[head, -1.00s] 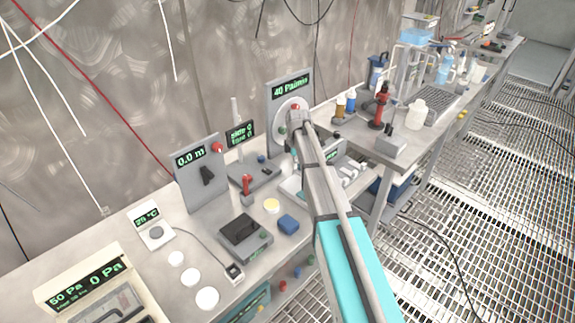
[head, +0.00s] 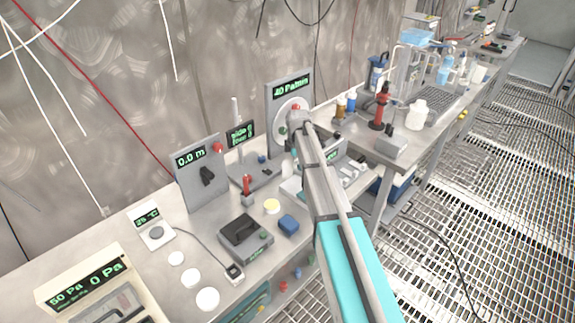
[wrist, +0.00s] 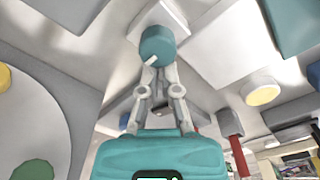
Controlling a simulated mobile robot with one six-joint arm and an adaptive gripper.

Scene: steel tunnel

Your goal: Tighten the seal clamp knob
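A teal round knob (wrist: 158,44) with a short white pointer mark shows at the top middle of the wrist view, in front of a pale block. My gripper (wrist: 158,72) points at it from below. Its two fingers converge toward the knob, whose near edge hides the tips, so I cannot tell whether they grip it or only touch it. In the head view my gripper (head: 297,123) is in front of the grey upright panel (head: 273,97) reading 40 Pa/min. My arm hides most of the knob area there.
Left of my arm stand a grey panel (head: 190,181) reading 0.0 m, a red-handled part (head: 247,186), a dark box (head: 243,232) and a blue block (head: 288,224). To the right, a second bench carries a red stand (head: 380,105) and a white bottle (head: 416,114).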

